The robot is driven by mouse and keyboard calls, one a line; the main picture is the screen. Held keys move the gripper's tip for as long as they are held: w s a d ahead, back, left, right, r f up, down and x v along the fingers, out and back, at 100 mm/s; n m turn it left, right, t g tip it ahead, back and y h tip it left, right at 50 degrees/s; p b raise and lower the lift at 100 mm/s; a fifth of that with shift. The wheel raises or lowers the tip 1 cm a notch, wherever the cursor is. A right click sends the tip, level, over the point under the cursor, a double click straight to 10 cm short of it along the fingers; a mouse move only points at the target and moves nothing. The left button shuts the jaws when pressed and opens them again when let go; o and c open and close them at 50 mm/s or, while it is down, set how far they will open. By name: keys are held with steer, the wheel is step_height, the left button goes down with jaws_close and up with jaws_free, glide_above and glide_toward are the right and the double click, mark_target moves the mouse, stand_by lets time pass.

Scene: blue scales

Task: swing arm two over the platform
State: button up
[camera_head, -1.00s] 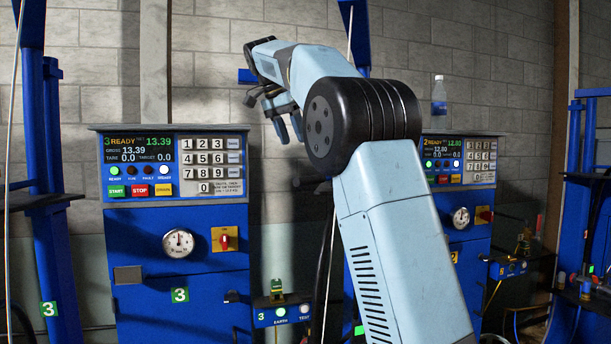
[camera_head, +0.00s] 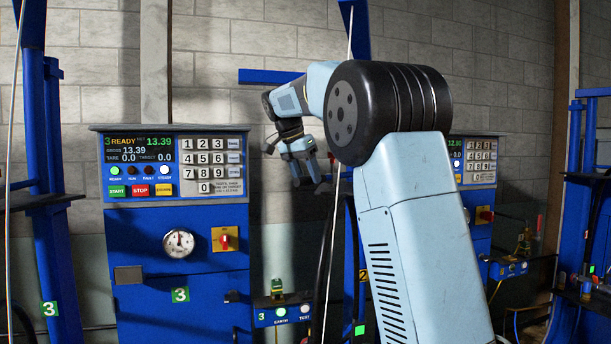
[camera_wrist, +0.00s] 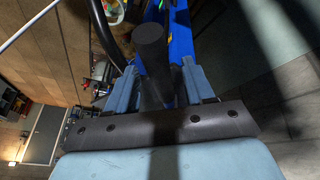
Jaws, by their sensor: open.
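A blue horizontal bar (camera_head: 270,76) juts left behind my arm, level with the upper part of a blue post (camera_head: 355,35). It may be arm two; its joint is hidden. My gripper (camera_head: 312,165) is open, pointing down and right, between the panels of scales three and two. In the wrist view, a dark upright cylinder (camera_wrist: 151,48) stands between the open fingers of my gripper (camera_wrist: 158,80). Blue metalwork (camera_wrist: 180,40) lies just behind it. I cannot tell whether the fingers touch the cylinder. The platform is not clearly seen.
Scale three's cabinet (camera_head: 180,265) stands left, reading 13.39. Scale two's cabinet (camera_head: 470,240) is partly hidden by my arm. A thin pale cable (camera_head: 335,215) and a dark hose (camera_head: 322,260) hang close to my gripper. Another blue frame (camera_head: 575,240) stands right.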

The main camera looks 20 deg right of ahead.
jaws_close()
stand_by(0.5)
steer(key=shift+a, duration=0.1)
